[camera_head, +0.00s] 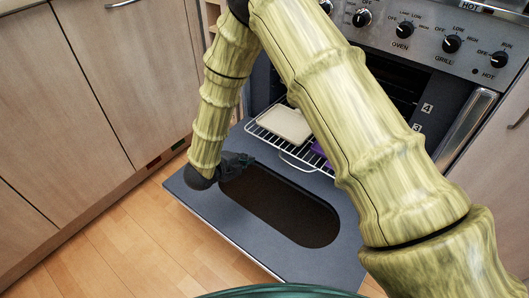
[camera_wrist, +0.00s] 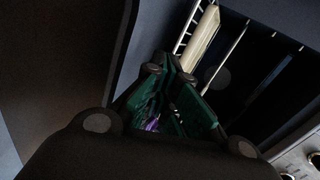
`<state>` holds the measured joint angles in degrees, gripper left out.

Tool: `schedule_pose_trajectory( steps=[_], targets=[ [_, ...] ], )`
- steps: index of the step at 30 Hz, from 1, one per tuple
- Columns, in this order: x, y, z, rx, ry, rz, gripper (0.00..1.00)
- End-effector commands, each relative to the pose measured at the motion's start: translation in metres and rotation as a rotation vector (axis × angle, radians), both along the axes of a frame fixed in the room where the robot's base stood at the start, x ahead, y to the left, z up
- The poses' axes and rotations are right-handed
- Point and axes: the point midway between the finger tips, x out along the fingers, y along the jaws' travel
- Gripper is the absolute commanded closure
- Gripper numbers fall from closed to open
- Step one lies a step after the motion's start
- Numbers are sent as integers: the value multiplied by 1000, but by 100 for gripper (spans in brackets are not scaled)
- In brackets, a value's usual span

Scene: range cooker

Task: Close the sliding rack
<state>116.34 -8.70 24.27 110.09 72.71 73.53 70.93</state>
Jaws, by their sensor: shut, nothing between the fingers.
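The sliding rack (camera_head: 301,166) is a pale wire shelf that sticks out of the oven cavity above the open door (camera_head: 334,260). A cream flat item (camera_head: 284,123) lies on the rack, and part of a purple item (camera_head: 318,149) shows beside my arm. My gripper (camera_head: 242,161) is shut and empty, at the left of the rack's front edge; I cannot tell whether it touches. In the dark wrist view, the shut fingers (camera_wrist: 168,75) point toward the rack wires (camera_wrist: 186,28) and the pale item's edge (camera_wrist: 201,38). My arm hides the rack's right part.
The oven door lies folded down with a dark window (camera_head: 280,207). Wooden cabinets (camera_head: 60,110) stand close on the left. The control panel with knobs (camera_head: 405,28) is above the cavity. A metal handle (camera_head: 467,125) stands at the right. Bare floor (camera_head: 130,245) lies at the lower left.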

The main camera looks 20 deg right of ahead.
Motion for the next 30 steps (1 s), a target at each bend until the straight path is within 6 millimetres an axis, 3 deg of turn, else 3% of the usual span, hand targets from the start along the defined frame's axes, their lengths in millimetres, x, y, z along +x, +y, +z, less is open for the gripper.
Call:
schedule_pose_trajectory(
  steps=[3,8,25,30],
  targets=[
    [4,8,6,28,-57,-71,100],
    [9,4,5,38,-74,-97,100],
    [55,-57,-43,37,-70,-93,100],
    [70,-75,-44,37,-73,-92,100]
  ],
)
